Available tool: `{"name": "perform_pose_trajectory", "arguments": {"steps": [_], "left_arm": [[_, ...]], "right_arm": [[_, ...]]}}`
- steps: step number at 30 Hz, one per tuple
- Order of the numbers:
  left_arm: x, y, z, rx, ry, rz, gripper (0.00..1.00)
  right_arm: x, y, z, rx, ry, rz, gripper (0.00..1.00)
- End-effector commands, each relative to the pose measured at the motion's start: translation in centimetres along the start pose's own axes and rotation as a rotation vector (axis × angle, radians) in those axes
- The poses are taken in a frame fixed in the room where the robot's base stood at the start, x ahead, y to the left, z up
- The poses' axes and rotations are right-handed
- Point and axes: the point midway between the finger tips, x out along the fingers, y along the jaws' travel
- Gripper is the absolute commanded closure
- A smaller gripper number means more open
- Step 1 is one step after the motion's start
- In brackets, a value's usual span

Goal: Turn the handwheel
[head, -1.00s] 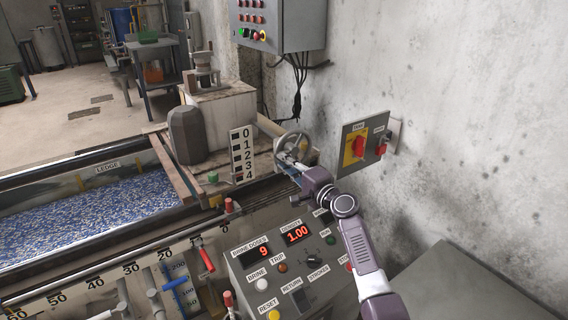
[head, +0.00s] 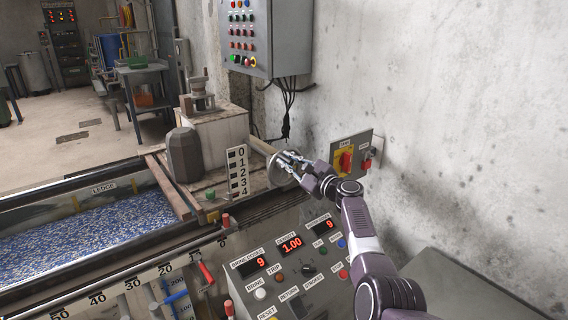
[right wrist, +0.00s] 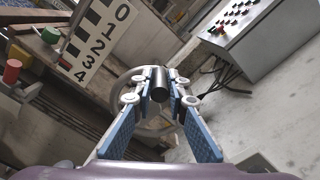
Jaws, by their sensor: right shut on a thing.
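The grey handwheel (head: 275,178) stands at the near right end of the trough, beside the 0–4 scale board, partly covered by my gripper. My right gripper (head: 286,160) reaches in from the right, at the wheel's upper right side. In the right wrist view, the blue-padded fingers stand on both sides of the wheel's dark cylindrical handle (right wrist: 159,85) and are shut on it. The wheel rim (right wrist: 160,128) shows behind and between the fingers. My left gripper is not in view.
A control panel (head: 300,275) with red digits lies below the wheel. A yellow-and-red switch box (head: 352,156) on the concrete wall is close to my right arm. The scale board (head: 237,171) stands just left of the wheel. A button cabinet (head: 262,38) hangs above.

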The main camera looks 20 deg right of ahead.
Motion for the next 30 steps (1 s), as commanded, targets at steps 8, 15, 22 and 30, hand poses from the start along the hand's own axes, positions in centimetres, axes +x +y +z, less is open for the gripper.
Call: {"name": "perform_pose_trajectory", "arguments": {"steps": [8, 15, 22, 30], "left_arm": [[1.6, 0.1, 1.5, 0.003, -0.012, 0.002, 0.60], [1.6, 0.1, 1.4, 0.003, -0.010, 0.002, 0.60], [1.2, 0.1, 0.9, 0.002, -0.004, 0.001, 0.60], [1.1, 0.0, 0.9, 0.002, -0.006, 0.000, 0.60]], "right_arm": [[-0.1, -2.4, -0.4, 0.241, 0.000, -0.012, 1.00], [-0.1, -3.3, -1.0, 0.394, 0.000, -0.012, 1.00], [-0.1, -3.7, -1.4, 0.477, 0.001, -0.012, 1.00], [-0.1, -3.8, -1.7, 0.507, 0.002, -0.012, 1.00]]}}
